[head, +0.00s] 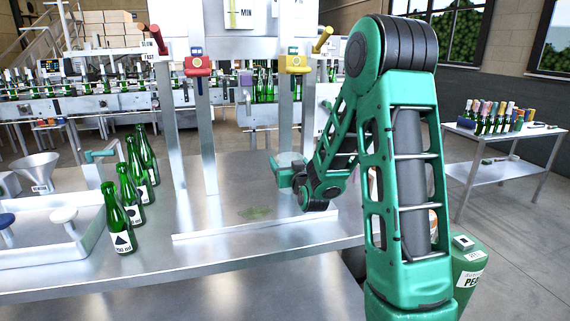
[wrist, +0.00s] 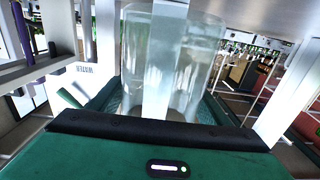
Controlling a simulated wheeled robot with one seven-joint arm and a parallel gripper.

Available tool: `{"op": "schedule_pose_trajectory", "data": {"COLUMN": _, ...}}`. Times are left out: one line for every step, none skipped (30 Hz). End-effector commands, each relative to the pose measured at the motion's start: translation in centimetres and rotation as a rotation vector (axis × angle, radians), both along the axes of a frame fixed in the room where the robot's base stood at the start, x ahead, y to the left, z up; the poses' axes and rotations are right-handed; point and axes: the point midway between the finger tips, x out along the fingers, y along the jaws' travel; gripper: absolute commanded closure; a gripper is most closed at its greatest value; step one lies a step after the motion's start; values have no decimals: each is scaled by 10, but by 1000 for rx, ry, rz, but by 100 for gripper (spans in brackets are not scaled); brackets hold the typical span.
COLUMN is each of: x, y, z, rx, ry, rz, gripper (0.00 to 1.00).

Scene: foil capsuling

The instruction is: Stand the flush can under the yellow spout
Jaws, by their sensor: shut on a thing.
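The yellow spout (head: 294,63) is fixed to the white panel at the back of the table, right of centre in the head view. My gripper (head: 287,172) is below it, near the right part of the table. It is shut on a clear, see-through can, the flush can (head: 290,158). In the wrist view the can (wrist: 200,60) stands up between the green jaws, with a pale vertical strip seen on or through it. The can looks roughly upright. The gap between can and spout is hard to judge, and the can's base is hidden by the jaws.
A red spout (head: 198,66) and a purple spout (head: 246,79) are on the same panel, left of the yellow one. Metal posts stand close by. Several green bottles (head: 121,222) stand at the left.

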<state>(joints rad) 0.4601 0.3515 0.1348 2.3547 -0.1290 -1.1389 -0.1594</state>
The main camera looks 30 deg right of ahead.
Motion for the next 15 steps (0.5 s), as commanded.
{"op": "schedule_pose_trajectory", "data": {"x": 0, "y": 0, "z": 0, "rx": 0, "ry": -1, "rz": 0, "gripper": 59}}
{"op": "schedule_pose_trajectory", "data": {"x": 0, "y": 0, "z": 0, "rx": 0, "ry": -1, "rz": 0, "gripper": 59}}
{"op": "schedule_pose_trajectory", "data": {"x": 0, "y": 0, "z": 0, "rx": 0, "ry": 0, "rz": 0, "gripper": 59}}
{"op": "schedule_pose_trajectory", "data": {"x": 0, "y": 0, "z": -1, "rx": 0, "ry": 0, "rz": 0, "gripper": 59}}
{"op": "schedule_pose_trajectory", "data": {"x": 0, "y": 0, "z": -1, "rx": 0, "ry": 0, "rz": 0, "gripper": 59}}
{"op": "schedule_pose_trajectory", "data": {"x": 0, "y": 0, "z": -2, "rx": 0, "ry": 1, "rz": 0, "gripper": 59}}
{"op": "schedule_pose_trajectory", "data": {"x": 0, "y": 0, "z": -3, "rx": 0, "ry": 1, "rz": 0, "gripper": 59}}
{"op": "schedule_pose_trajectory", "data": {"x": 0, "y": 0, "z": -4, "rx": -1, "ry": 1, "rz": 0, "gripper": 59}}
{"op": "schedule_pose_trajectory", "data": {"x": 0, "y": 0, "z": -5, "rx": -1, "ry": 1, "rz": 0, "gripper": 59}}
{"op": "schedule_pose_trajectory", "data": {"x": 0, "y": 0, "z": -6, "rx": -1, "ry": 1, "rz": 1, "gripper": 59}}
{"op": "schedule_pose_trajectory", "data": {"x": 0, "y": 1, "z": -7, "rx": -1, "ry": 1, "rz": 1, "gripper": 59}}
{"op": "schedule_pose_trajectory", "data": {"x": 0, "y": 1, "z": -8, "rx": 0, "ry": 1, "rz": 1, "gripper": 59}}
{"op": "schedule_pose_trajectory", "data": {"x": 0, "y": 1, "z": -9, "rx": 0, "ry": 1, "rz": 1, "gripper": 59}}
{"op": "schedule_pose_trajectory", "data": {"x": 0, "y": 1, "z": -9, "rx": 0, "ry": 1, "rz": 1, "gripper": 59}}
{"op": "schedule_pose_trajectory", "data": {"x": 0, "y": 1, "z": -10, "rx": 0, "ry": 1, "rz": 1, "gripper": 59}}
